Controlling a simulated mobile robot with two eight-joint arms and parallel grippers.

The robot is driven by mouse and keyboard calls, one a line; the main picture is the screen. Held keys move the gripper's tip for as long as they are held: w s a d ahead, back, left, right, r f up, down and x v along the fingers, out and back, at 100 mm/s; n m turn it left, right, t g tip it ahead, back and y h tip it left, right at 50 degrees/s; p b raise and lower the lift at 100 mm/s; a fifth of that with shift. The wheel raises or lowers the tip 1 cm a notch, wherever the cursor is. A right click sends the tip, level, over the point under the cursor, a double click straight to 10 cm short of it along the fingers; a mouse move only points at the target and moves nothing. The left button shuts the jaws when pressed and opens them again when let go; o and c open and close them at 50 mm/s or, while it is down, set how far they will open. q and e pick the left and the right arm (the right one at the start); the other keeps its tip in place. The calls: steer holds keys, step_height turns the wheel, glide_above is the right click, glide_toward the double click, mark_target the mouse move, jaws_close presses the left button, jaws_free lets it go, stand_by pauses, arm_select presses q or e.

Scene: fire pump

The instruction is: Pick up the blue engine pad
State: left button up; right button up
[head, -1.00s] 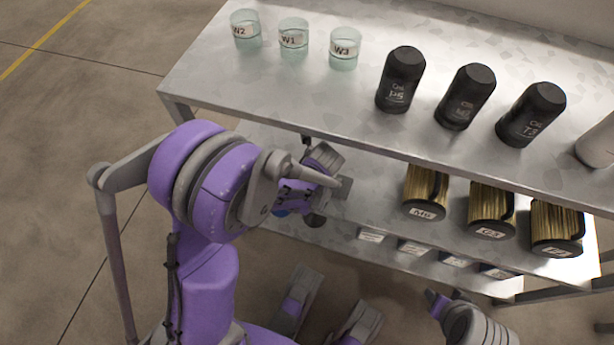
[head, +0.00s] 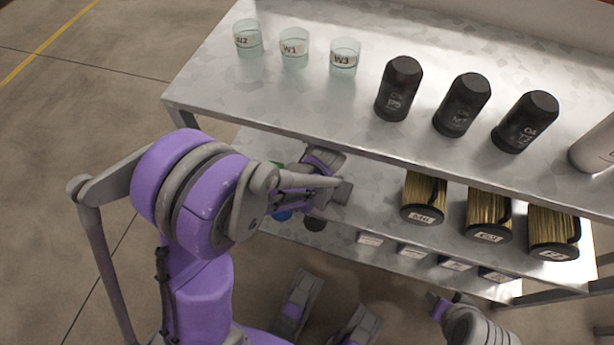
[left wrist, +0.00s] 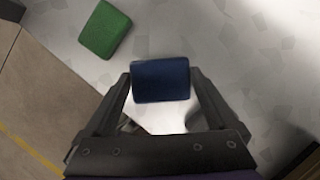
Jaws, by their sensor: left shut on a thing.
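The blue engine pad (left wrist: 160,80) is a small dark blue block with rounded corners. In the left wrist view it sits between the two fingertips of my left gripper (left wrist: 160,84), which is shut on it. I cannot tell whether the pad still touches the shelf. In the head view a bit of blue (head: 282,214) shows beside my left gripper (head: 338,188) at the lower shelf's left end; my arm hides much of that spot.
A green pad (left wrist: 105,29) lies on the metal lower shelf (head: 370,205), near its edge. A dark round item (head: 315,223) is close by. Pleated filters (head: 424,197) stand to the right. The upper shelf (head: 290,110) overhangs, holding glass cups (head: 345,57) and black canisters (head: 398,88).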

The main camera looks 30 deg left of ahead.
arm_select(q)
steer(key=s+d, duration=0.9)
steer(key=d, duration=0.6)
steer(key=shift+s+d+p, duration=0.2)
steer(key=shift+p, duration=0.1)
